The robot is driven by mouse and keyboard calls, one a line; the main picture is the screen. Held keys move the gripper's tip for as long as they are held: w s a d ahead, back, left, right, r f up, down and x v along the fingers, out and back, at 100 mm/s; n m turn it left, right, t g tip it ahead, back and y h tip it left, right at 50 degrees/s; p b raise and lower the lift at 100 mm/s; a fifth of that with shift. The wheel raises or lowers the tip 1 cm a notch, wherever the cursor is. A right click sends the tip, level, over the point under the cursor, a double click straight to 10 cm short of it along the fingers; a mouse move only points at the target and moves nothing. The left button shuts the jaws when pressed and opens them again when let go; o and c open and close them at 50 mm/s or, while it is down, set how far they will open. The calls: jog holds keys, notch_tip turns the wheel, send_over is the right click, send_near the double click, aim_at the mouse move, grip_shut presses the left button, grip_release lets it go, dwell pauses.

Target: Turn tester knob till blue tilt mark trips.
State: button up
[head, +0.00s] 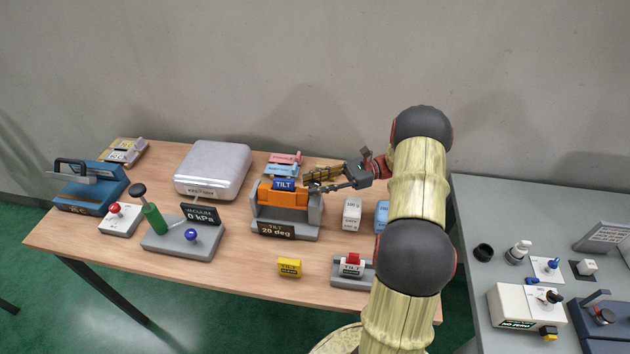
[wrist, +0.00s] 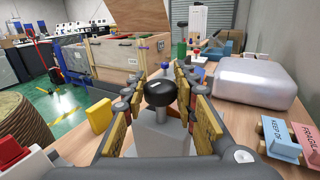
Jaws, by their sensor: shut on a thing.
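The tilt tester (head: 312,215) is a grey cradle on the wooden table with an orange block (head: 270,196) in it. A blue TILT mark (head: 284,184) sits on the block. The front display (head: 276,231) reads "TILT 20 deg". My gripper (head: 318,188) reaches in from the right to the tester's right side. In the wrist view the black knob (wrist: 160,92) stands on the grey body between my fingers, which are shut on it. My gripper hides the knob in the head view, and the mark's face is not visible in the wrist view.
A white carton (head: 352,213) stands right of the tester. A yellow block (head: 289,267) and a red-switch unit (head: 352,268) sit in front. The vacuum unit (head: 165,235) and a silver case (head: 212,168) are to the left. Pink and blue labelled pieces (head: 283,165) lie behind.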

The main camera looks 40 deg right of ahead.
jog(key=shift+r+n+g+y+p, duration=0.15)
jog(key=shift+n+g+p, duration=0.35)
jog(key=shift+p, duration=0.4)
jog(key=shift+r+n+g+y+p, duration=0.15)
jog(key=shift+n+g+p, duration=0.15)
jog(key=shift+g+p, duration=0.5)
jog(key=shift+p, duration=0.6)
jog(key=n+g+p, duration=0.1)
jog(key=g+p, duration=0.1)
jog(key=p, duration=0.2)
jog(key=n+g+p, duration=0.1)
jog(key=p, duration=0.3)
jog(key=shift+g, duration=0.3)
jog(key=shift+f+n+g+p, duration=0.2)
jog(key=shift+n+g+p, duration=0.3)
jog(key=shift+p, duration=0.6)
jog(key=o, duration=1.1)
jog(key=shift+f+m+t+b, duration=0.3)
jog(key=shift+t+b, duration=0.2)
jog(key=shift+b, duration=1.3)
jog(key=m+t+b, duration=0.2)
jog(key=t+b, duration=0.1)
jog(key=b, duration=0.5)
